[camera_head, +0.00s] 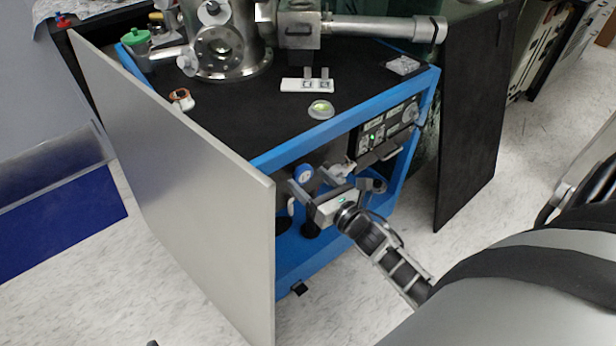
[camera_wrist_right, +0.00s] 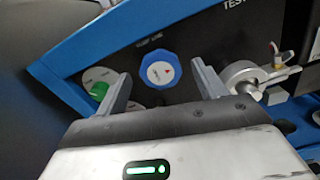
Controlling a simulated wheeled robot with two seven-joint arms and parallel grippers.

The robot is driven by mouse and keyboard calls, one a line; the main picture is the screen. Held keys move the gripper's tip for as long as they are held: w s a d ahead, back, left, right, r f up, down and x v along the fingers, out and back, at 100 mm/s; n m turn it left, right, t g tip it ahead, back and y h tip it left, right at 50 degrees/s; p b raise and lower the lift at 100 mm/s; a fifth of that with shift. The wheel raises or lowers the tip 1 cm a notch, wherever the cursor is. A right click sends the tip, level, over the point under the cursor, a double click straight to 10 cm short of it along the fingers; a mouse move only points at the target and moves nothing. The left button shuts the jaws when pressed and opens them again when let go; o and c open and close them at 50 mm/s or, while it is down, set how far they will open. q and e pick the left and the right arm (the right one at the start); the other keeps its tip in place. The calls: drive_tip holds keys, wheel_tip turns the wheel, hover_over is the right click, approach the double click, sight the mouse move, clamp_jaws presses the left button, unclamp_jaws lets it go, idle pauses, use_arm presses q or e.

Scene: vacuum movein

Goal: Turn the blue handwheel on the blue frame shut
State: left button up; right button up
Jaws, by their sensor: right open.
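The blue handwheel (camera_wrist_right: 160,70) has a scalloped rim and a white face with a small red mark. It sits on a dark panel of the blue frame (camera_wrist_right: 110,42). In the head view the handwheel (camera_head: 303,173) shows small, inside the blue frame (camera_head: 345,127) below the black top. My right gripper (camera_wrist_right: 160,88) is open. Its two fingers stand apart, one on each side below the handwheel in the wrist view, and I see no contact. In the head view the right gripper (camera_head: 312,180) reaches into the frame's open front. My left gripper is not in view.
A green knob (camera_wrist_right: 98,90) is close to the left finger, and a metal fitting (camera_wrist_right: 250,77) is close to the right finger. A grey panel (camera_head: 190,180) stands left of the opening and a black panel (camera_head: 475,115) right. A steel chamber (camera_head: 222,48) stands on top.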

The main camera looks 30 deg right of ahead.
drive_tip(key=shift+w, duration=0.85)
drive_tip(key=c, duration=1)
drive_tip(key=shift+o, duration=0.2)
